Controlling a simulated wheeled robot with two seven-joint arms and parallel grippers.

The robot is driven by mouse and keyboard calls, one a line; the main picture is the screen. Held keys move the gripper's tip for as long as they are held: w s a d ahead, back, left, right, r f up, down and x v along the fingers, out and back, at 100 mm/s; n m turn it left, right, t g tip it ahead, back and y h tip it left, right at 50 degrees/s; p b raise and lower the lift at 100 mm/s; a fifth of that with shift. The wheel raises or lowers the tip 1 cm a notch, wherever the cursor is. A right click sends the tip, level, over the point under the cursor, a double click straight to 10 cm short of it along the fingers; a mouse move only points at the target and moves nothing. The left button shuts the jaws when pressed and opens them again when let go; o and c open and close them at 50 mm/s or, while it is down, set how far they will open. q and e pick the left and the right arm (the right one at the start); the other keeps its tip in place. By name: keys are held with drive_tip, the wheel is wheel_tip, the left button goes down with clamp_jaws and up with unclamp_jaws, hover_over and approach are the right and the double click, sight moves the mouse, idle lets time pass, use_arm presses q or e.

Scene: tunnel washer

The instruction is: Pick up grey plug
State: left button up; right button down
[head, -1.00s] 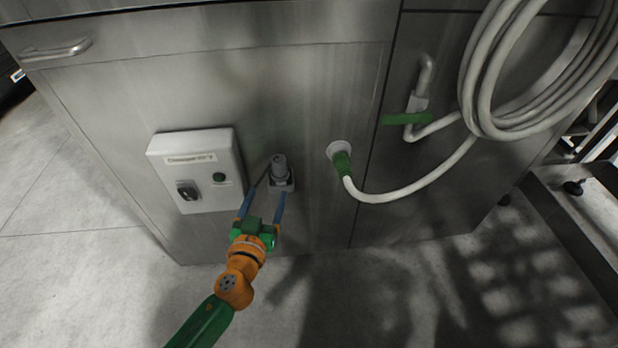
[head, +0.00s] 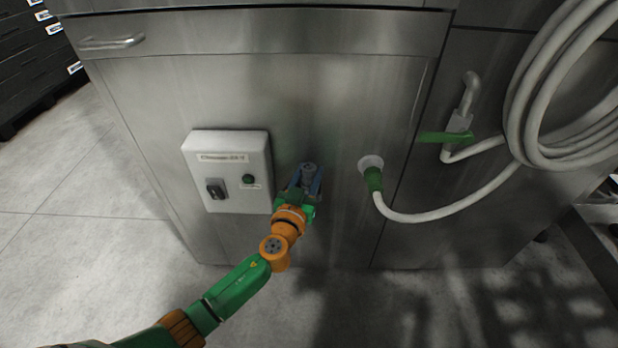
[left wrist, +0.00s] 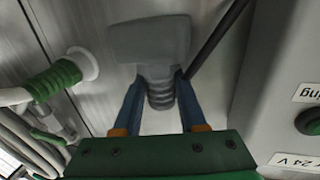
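The grey plug (head: 309,169) is at the steel panel, just right of the white control box. In the left wrist view the plug (left wrist: 150,45) shows a broad grey head and a ribbed neck. My left gripper (head: 308,182) is at the plug, with its two blue fingers on either side of the ribbed neck. In the left wrist view the fingers (left wrist: 162,97) reach the neck and seem to touch it on both sides. The gripper hides the plug's lower part in the head view. My right gripper is not in view.
The white control box (head: 229,171) with a black switch and green button stands close left of the gripper. A green hose connector (head: 373,179) with a white hose (head: 430,217) is to the right. A green valve handle (head: 446,137) is farther right.

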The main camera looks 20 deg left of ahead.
use_arm(q)
clamp_jaws()
